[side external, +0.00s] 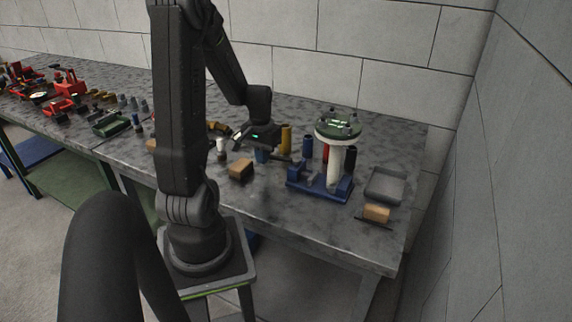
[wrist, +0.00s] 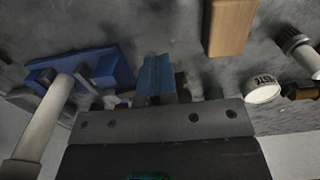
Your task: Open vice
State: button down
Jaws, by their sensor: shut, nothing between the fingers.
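The blue vice (side external: 322,188) stands on the right part of the bench. A white upright post (side external: 335,165) rises from it, topped by a round disc with a green centre (side external: 338,129). I cannot tell how tightly its jaws sit against the post. In the wrist view the vice (wrist: 112,70) is at the upper left, with the white post (wrist: 45,118) slanting down beside it. My gripper (side external: 262,143) is left of the vice, above the bench and apart from it. It is shut and empty; its fingertips are hard to make out.
A wooden block (side external: 241,168) and a white-topped bottle (side external: 221,148) lie left of the vice. Coloured cylinders, one yellow (side external: 286,138), stand behind. A grey tray (side external: 385,185) and another wooden block (side external: 376,213) are to the right. The front bench strip is clear.

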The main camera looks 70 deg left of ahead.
jog(key=shift+a, duration=0.2)
jog(key=shift+w+a, duration=0.2)
jog(key=shift+a, duration=0.45)
jog(key=shift+d, duration=0.25)
jog(key=shift+s+d, duration=0.25)
jog(key=shift+d, duration=0.25)
notch_tip(320, 180, up, 7)
dwell(0.9)
